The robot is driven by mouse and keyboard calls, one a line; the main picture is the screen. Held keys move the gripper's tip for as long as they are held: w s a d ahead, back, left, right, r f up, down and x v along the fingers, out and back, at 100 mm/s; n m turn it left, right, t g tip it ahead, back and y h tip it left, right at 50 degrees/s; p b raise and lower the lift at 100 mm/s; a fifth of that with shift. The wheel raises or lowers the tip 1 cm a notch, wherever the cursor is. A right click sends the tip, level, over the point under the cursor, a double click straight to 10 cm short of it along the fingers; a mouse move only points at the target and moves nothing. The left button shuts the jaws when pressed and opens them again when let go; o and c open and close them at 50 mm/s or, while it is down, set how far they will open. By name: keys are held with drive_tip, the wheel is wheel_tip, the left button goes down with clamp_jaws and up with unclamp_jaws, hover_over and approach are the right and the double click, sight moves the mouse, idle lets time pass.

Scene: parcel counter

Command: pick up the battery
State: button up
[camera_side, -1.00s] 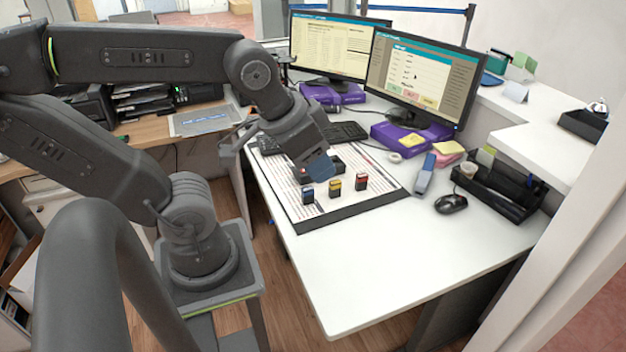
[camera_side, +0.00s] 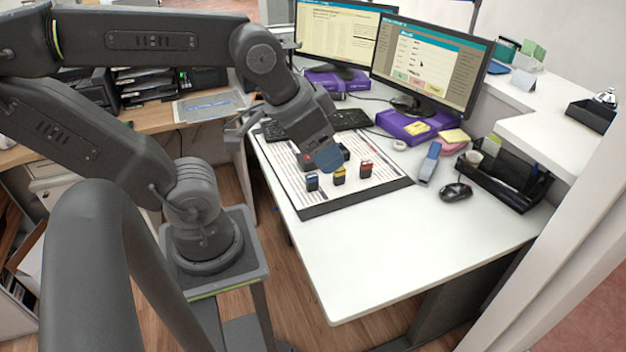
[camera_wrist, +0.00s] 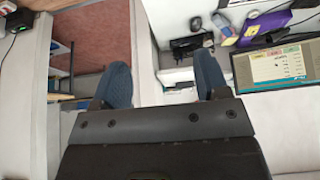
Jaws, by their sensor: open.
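Several small dark blocks stand on a white printed mat with a dark front edge (camera_side: 355,198) on the desk. In front are a blue-marked block (camera_side: 312,182), a yellow-marked block (camera_side: 340,174) and a red-marked block (camera_side: 366,170). Another dark block (camera_side: 308,158) is partly hidden behind my gripper. I cannot tell which one is the battery. My gripper (camera_side: 330,158) hangs over the mat just behind the front blocks, its bluish finger apart from them. In the wrist view my gripper (camera_wrist: 162,82) has its two fingers wide apart with nothing between them; no block shows there.
Two monitors (camera_side: 425,68) stand at the back on purple boxes (camera_side: 412,127). A keyboard (camera_side: 348,119) lies behind the mat. A blue-grey handheld device (camera_side: 430,163), a mouse (camera_side: 456,191) and a black organizer (camera_side: 505,180) are to the right. The front of the desk is clear.

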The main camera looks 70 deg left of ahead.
drive_tip(key=w+a+n+t+h, duration=0.25)
drive_tip(key=w+n, duration=0.25)
drive_tip(key=w, duration=1.1)
drive_tip(key=w+a+f+n+y, duration=0.3)
drive_tip(key=w+a+f+n, duration=0.15)
drive_tip(key=a, duration=0.35)
drive_tip(key=n+g+y, duration=0.4)
drive_tip(key=n+g, duration=0.5)
approach(312, 176)
drive_tip(key=shift+t, duration=0.35)
drive_tip(key=x, duration=1.2)
drive_tip(key=shift+s+a+f, duration=0.2)
drive_tip(key=shift+s+f, duration=0.05)
